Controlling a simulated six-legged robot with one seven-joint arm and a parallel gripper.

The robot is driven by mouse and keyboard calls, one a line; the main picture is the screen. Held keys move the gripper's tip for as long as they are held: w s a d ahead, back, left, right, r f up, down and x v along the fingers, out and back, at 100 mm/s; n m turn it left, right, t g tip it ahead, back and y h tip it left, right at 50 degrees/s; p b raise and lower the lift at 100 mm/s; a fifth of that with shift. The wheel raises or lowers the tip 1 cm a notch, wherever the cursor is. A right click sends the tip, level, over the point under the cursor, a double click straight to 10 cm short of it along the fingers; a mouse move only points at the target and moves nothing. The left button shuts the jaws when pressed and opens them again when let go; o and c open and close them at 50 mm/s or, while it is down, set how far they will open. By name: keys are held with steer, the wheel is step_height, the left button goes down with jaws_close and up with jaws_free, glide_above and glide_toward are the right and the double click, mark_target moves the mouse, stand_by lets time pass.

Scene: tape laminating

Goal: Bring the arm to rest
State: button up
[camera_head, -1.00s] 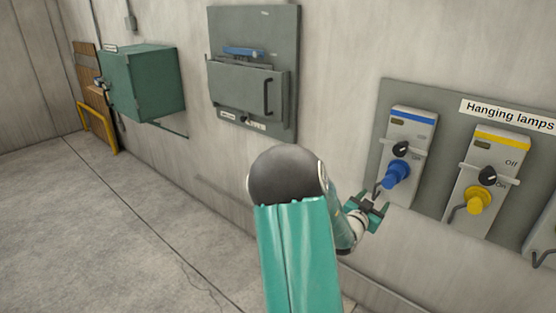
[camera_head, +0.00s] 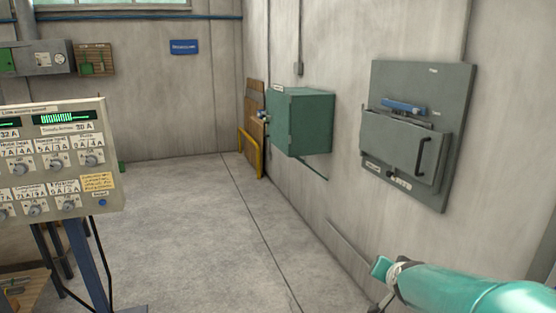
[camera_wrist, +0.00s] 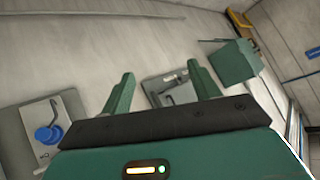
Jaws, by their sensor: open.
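My gripper (camera_wrist: 162,76) shows in the wrist view with its two green fingers spread apart and nothing between them. Past the fingers, the grey wall panel with a hatch (camera_wrist: 172,92) shows small and tilted, at a distance. In the head view, part of my teal arm reaches in at the lower right corner, in front of the wall. The fingers cannot be made out clearly there.
A grey panel with a handled hatch (camera_head: 405,145) and a green box (camera_head: 302,122) hang on the right wall. A control console (camera_head: 60,160) stands at left. A yellow rail (camera_head: 249,154) is at the back. The floor between is clear. A blue-knobbed switch (camera_wrist: 47,134) shows in the wrist view.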

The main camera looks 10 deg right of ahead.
steer(key=s+a+r+n+g+y, duration=0.1)
steer(key=s+a+r+n+y, duration=0.15)
steer(key=a, duration=0.45)
steer(key=s+a+r+n+y, duration=0.1)
steer(key=s+a+n, duration=0.1)
steer(key=s+a, duration=0.3)
steer(key=s+a+n+g, duration=0.2)
steer(key=s+a+n, duration=0.2)
steer(key=s+a, duration=0.5)
steer(key=shift+s+r+g, duration=0.4)
steer(key=shift+s, duration=0.2)
steer(key=shift+n+y, duration=0.25)
steer(key=c, duration=0.5)
steer(key=shift+d, duration=0.15)
steer(key=shift+c, duration=0.2)
steer(key=shift+d, duration=0.1)
